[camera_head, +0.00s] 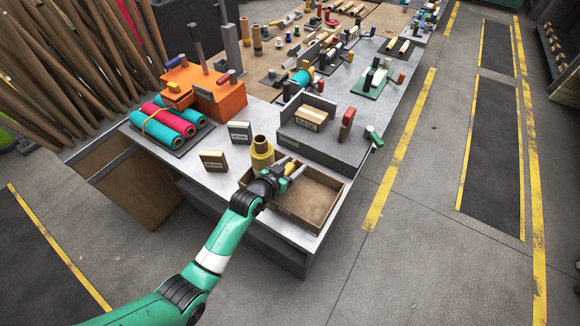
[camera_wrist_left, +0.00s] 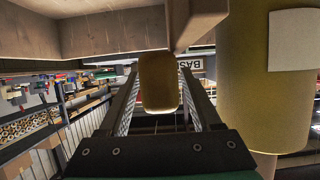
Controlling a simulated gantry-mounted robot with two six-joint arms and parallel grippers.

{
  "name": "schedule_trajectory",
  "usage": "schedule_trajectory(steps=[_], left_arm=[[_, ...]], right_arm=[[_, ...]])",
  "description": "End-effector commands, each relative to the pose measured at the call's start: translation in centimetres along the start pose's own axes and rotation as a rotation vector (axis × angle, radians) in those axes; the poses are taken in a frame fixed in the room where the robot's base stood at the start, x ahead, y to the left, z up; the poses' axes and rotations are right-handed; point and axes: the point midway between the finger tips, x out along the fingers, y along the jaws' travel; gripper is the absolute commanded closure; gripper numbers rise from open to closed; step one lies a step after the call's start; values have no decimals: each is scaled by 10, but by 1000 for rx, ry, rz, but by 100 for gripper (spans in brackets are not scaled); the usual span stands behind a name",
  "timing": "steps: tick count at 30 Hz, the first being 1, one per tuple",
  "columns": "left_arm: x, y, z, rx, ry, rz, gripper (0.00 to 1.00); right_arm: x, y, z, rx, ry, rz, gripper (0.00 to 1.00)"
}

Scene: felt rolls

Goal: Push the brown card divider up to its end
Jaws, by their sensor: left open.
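A shallow wooden tray (camera_head: 337,211) with a brown floor lies at the near end of the grey bench. I cannot pick out the brown card divider for certain; my gripper covers the tray's left part. My left gripper (camera_head: 292,170) is over that left part, with its fingers apart. In the left wrist view the open fingers (camera_wrist_left: 163,105) flank a small mustard-yellow rounded piece (camera_wrist_left: 158,82); I cannot tell whether they touch it. A pale brown wooden wall (camera_wrist_left: 110,32) crosses the top left there. My right gripper is not seen.
A yellow roll (camera_head: 262,155) stands just left of the tray; it looms large in the left wrist view (camera_wrist_left: 265,100). Small label blocks (camera_head: 213,161) stand farther left. Bundled felt rolls (camera_head: 168,122) lie at left.

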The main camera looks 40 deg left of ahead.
Motion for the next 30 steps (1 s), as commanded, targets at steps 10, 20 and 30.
schedule_trajectory(steps=[10, 20, 30], left_arm=[[-59, 0, -4, 0, 0, -1, 35], [-114, 0, -1, 0, 0, -1, 35], [-116, 0, 0, 0, 0, 0, 35]], right_arm=[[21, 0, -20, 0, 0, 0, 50], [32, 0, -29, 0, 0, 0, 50], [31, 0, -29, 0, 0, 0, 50]])
